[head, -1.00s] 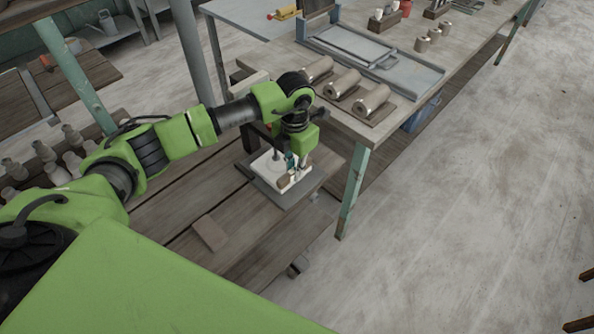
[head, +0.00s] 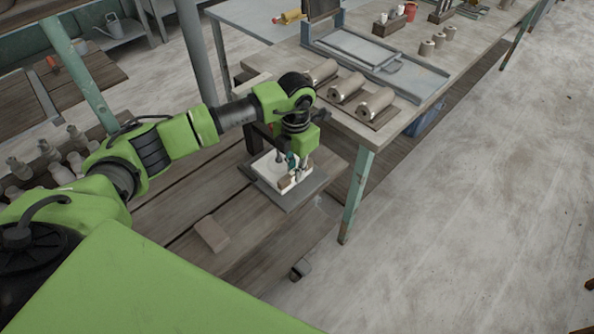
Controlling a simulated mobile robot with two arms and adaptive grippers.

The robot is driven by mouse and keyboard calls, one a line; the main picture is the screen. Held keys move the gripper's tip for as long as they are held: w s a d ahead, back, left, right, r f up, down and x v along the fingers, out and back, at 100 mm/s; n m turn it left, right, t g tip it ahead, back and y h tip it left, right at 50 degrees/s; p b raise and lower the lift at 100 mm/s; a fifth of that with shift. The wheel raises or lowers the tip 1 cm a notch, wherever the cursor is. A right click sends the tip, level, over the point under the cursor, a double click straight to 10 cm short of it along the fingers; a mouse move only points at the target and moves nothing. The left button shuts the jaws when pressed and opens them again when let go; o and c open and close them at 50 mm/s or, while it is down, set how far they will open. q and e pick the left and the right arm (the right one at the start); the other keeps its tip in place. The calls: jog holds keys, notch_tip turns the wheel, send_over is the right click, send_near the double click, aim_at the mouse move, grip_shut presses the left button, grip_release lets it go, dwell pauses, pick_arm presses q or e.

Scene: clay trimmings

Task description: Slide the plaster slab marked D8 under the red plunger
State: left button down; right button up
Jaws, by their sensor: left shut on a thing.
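A white slab (head: 268,173) lies on the grey base plate (head: 306,190) of a small press on the low wooden table. Any marking on the slab is too small to read. My left gripper (head: 291,179) points down at the slab's right side and is shut on it. A small tan piece shows beside the fingers. A dark post (head: 257,141) rises behind the slab. A thin grey rod stands over the slab, left of the gripper. My right gripper is not in view.
A flat brown block (head: 212,234) lies on the low table (head: 180,205), front left of the press. A higher workbench (head: 425,105) with several metal rollers stands close on the right, its green leg (head: 357,195) near the base plate. Grey bottles (head: 72,160) stand at left.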

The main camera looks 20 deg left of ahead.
pick_arm(q)
jog(key=c, duration=2)
grip_release()
jog(key=shift+w+a+r, duration=0.1)
jog(key=shift+a, duration=0.25)
jog(key=shift+o, duration=0.2)
